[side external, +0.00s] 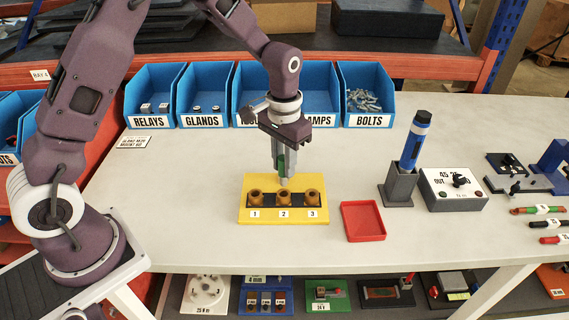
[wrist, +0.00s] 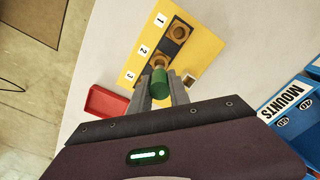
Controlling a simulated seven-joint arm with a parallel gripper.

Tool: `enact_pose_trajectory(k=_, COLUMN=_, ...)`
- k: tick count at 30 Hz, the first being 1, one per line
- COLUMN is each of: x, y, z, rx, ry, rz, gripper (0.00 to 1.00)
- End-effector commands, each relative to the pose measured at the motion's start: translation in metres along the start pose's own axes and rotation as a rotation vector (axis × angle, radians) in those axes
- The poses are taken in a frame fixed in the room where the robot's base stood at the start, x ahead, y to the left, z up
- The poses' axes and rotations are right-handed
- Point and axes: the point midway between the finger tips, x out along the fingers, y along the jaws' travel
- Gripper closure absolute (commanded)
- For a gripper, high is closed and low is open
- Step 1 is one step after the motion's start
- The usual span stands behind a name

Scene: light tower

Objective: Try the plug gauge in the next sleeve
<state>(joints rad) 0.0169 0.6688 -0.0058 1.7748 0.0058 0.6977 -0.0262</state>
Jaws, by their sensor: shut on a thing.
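The yellow block (side external: 246,214) on the bench holds three bronze sleeves in a row, labelled 1, 2 and 3. Sleeve 1 (side external: 255,196), sleeve 2 (side external: 284,197) and sleeve 3 (side external: 313,196) all show in the side view. My gripper (side external: 281,165) points down over the middle of the block, shut on the green-handled plug gauge (wrist: 159,84). The gauge's lower end appears just above or behind sleeve 2; I cannot tell whether they touch. In the wrist view sleeve 1 (wrist: 180,32) is clear, sleeve 2 (wrist: 161,61) is partly covered by the gauge, and sleeve 3 is hidden.
An empty red tray (side external: 363,222) lies right of the block. Further right stand a grey holder (side external: 398,188) with a blue cylinder (side external: 414,142) and a grey box (side external: 453,189) with a knob. Blue bins (side external: 367,100) line the back. Bench left of the block is clear.

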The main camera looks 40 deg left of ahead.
Motion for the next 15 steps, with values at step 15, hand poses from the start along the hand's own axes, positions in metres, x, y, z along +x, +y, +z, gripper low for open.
enact_pose_trajectory(k=15, x=-0.017, y=0.044, z=-0.045, rx=0.002, ry=0.002, rz=0.000, gripper=1.00)
